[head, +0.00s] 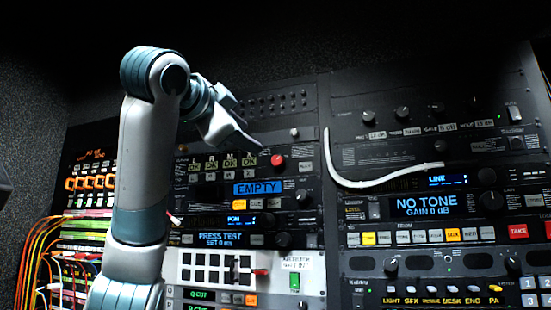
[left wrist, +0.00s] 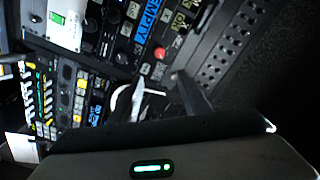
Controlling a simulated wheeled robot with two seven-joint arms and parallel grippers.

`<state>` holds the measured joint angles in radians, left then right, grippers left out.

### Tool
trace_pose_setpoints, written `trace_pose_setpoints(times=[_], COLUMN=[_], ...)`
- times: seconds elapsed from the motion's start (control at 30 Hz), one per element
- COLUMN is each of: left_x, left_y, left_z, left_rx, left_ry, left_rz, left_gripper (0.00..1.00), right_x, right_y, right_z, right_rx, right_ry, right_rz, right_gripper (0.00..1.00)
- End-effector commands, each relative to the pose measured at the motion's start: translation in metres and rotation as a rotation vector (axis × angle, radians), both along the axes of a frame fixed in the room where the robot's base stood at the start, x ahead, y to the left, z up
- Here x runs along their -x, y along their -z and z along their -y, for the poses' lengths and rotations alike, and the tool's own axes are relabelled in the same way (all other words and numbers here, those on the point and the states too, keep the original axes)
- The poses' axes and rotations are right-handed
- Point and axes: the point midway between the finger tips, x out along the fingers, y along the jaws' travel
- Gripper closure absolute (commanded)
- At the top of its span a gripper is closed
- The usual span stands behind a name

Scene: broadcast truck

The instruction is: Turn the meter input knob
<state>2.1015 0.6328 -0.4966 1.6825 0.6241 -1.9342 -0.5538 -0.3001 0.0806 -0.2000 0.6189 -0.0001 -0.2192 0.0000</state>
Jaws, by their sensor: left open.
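Several dark knobs sit on the rack panels; the small print does not let me tell which is the meter input knob. One knob (head: 487,176) is right of the blue LINE display (head: 447,180), and a larger knob (head: 491,200) is right of the NO TONE display (head: 423,205). My left gripper (head: 248,140) is in front of the left rack, up and left of the red button (head: 277,162). In the left wrist view its two fingers (left wrist: 160,80) are apart with nothing between them, near the red button (left wrist: 160,53). My right gripper is out of view.
A white cable (head: 375,184) hangs across the right rack, beside the LINE display. Coloured patch cables (head: 40,255) crowd the lower left. The EMPTY display (head: 258,188) is below the red button. Dark open space lies above the racks.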

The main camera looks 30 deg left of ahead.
Motion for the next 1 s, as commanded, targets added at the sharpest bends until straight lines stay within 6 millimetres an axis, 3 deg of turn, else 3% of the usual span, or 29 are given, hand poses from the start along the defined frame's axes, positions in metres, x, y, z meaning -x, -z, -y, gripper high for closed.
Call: trace_pose_setpoints(times=[0.27, 0.47, 1.0], left_x=[-0.007, -0.027, -0.120], left_y=[0.000, -0.002, -0.003], left_z=[-0.002, -0.005, -0.023], left_rx=[0.002, 0.002, 0.002], left_ry=[-0.001, -0.001, -0.001], left_rz=[-0.003, -0.004, -0.005], left_gripper=[0.57, 0.57, 0.57], right_x=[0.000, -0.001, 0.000], right_y=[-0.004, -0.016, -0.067], right_z=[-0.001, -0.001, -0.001], right_rx=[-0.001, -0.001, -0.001], right_ry=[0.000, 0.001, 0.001], right_rz=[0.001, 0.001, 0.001], right_gripper=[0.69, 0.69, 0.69])
